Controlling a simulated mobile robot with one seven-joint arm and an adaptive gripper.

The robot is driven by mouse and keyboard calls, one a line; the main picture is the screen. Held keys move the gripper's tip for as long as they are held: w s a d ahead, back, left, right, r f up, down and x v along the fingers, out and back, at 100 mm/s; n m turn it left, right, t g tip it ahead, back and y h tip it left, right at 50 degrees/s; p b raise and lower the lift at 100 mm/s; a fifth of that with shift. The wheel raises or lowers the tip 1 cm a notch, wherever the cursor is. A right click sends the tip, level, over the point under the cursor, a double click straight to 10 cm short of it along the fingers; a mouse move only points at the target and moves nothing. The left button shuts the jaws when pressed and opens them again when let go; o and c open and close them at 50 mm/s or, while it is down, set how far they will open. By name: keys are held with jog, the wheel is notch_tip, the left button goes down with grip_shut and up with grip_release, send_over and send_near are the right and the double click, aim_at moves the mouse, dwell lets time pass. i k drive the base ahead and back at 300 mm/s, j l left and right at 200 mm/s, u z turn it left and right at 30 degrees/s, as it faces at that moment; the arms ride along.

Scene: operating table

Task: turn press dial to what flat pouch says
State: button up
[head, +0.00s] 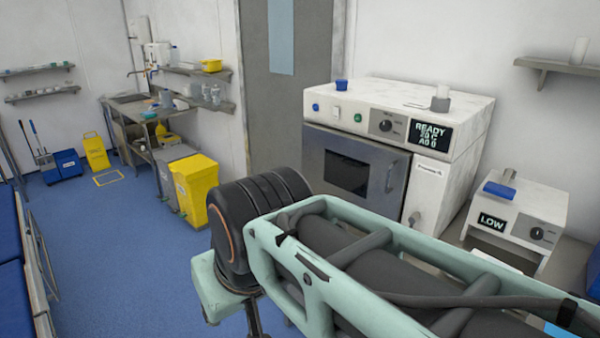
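A small white machine (515,205) with a dial stands at the right and looks like the press. Its dark display (491,222) reads LOW. Its round black dial (537,233) sits on a grey panel right of the display; the pointer's setting is too small to read. A flat white piece (497,260) shows partly below the machine, behind my arm. I cannot tell whether it is the flat pouch, and no writing on it is legible. My arm crosses the foreground, and my gripper's fingers are not in view.
A large white oven-like machine (425,105) stands left of the press, its display reading READY. A yellow bin (197,185) and a grey bin (170,170) stand near a sink bench (125,105). A blue-padded table (10,270) is at the left edge. Blue floor between is clear.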

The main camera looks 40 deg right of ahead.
aim_at(538, 234)
jog(key=z, duration=2.6)
